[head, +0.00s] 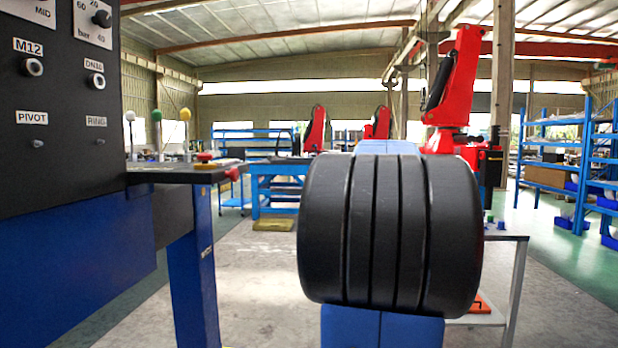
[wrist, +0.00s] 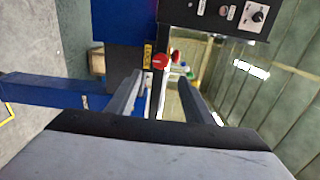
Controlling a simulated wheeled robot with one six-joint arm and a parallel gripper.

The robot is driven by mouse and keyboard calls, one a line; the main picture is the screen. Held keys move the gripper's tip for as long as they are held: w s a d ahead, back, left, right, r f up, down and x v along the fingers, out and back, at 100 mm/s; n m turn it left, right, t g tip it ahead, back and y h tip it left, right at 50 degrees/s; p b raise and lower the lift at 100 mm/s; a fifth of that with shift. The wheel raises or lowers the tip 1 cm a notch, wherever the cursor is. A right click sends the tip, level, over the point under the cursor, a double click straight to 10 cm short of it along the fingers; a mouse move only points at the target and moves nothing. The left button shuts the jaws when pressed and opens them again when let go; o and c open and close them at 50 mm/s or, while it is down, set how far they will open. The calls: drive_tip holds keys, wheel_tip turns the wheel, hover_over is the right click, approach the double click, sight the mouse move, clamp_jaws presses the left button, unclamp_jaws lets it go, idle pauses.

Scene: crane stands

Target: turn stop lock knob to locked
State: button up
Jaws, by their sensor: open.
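A red knob (head: 232,173) sits on the front edge of a dark console top (head: 170,175). My gripper is not visible in the head view.
A black panel (head: 60,140) with dials and labelled sockets stands at the left, close to the console. White, green and yellow ball-topped levers (head: 157,116) rise behind the console. My own arm hides the middle of the head view. Blue shelves (head: 565,155) stand far right.

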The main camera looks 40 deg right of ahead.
drive_tip(key=v, duration=0.6)
drive_tip(key=shift+s+d, duration=0.2)
drive_tip(key=shift+s, duration=0.1)
drive_tip(key=shift+a, duration=0.1)
drive_tip(key=a+f+n+g+h, duration=0.25)
drive_tip(key=a+f+g, duration=0.55)
drive_tip(key=a+f, duration=1.35)
drive_tip(key=s+a+f+n+h, duration=0.3)
drive_tip(key=s+f+n+h, duration=0.1)
drive_tip(key=s+f, duration=0.3)
drive_tip(key=s+a+f+n+g+h, duration=0.1)
drive_tip(key=s+a+f+n+h, duration=0.2)
drive_tip(key=s+f, duration=0.5)
drive_tip(key=shift+f+n+h, duration=0.55)
drive_tip(key=shift+f+h, duration=0.2)
drive_tip(key=shift+f, duration=0.35)
drive_tip(key=shift+a, duration=0.1)
drive_tip(key=shift+c, duration=0.2)
